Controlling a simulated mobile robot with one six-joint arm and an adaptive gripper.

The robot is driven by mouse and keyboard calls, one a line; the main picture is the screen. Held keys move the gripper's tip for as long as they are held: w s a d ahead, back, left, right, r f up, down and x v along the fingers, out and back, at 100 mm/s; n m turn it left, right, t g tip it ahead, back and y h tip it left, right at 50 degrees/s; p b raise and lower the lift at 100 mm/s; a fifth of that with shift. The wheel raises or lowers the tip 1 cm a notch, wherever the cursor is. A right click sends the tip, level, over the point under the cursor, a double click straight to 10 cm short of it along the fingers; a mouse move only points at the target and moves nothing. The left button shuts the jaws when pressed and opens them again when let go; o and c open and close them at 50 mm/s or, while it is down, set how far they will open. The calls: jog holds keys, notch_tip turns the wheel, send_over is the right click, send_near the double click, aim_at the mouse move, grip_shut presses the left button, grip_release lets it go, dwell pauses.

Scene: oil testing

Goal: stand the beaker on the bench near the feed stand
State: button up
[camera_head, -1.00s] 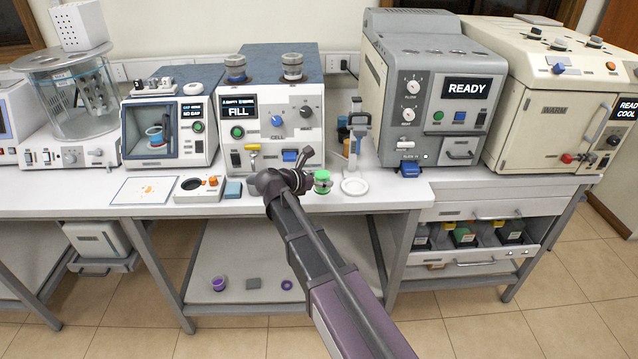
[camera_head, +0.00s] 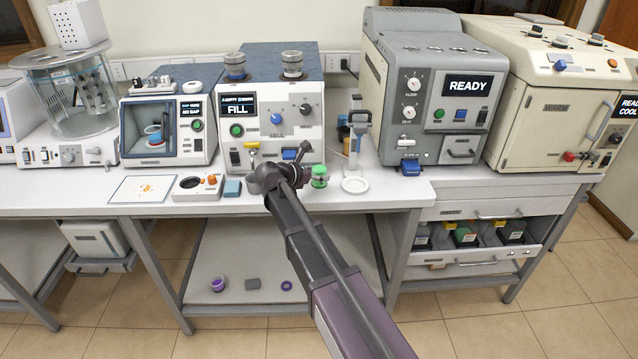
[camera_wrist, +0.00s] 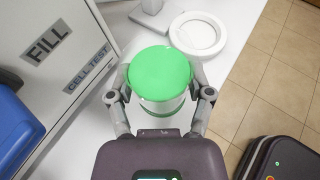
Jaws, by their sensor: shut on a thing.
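The beaker (camera_head: 319,177) is a short clear vessel with a bright green top, upright near the bench's front edge. It also shows in the wrist view (camera_wrist: 160,80), between my two fingers. My gripper (camera_head: 308,177) is shut on its sides; in the head view my arm partly hides the fingers. I cannot tell whether its base touches the bench (camera_head: 400,185). The ring also shows in the wrist view (camera_wrist: 198,34).
The FILL cell-test machine (camera_head: 270,115) stands behind and left of my gripper. The grey READY machine (camera_head: 425,90) stands right of the stand. A teal block (camera_head: 232,188) lies left of my gripper. The front bench strip right of the ring is clear.

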jog(key=shift+f+b, duration=0.85)
jog(key=shift+f, duration=0.35)
jog(key=shift+f, duration=0.15)
jog(key=o, duration=1.2)
jog(key=shift+r, duration=0.25)
jog(key=p+v, duration=0.4)
jog(key=v, duration=0.8)
jog(key=shift+p, duration=0.3)
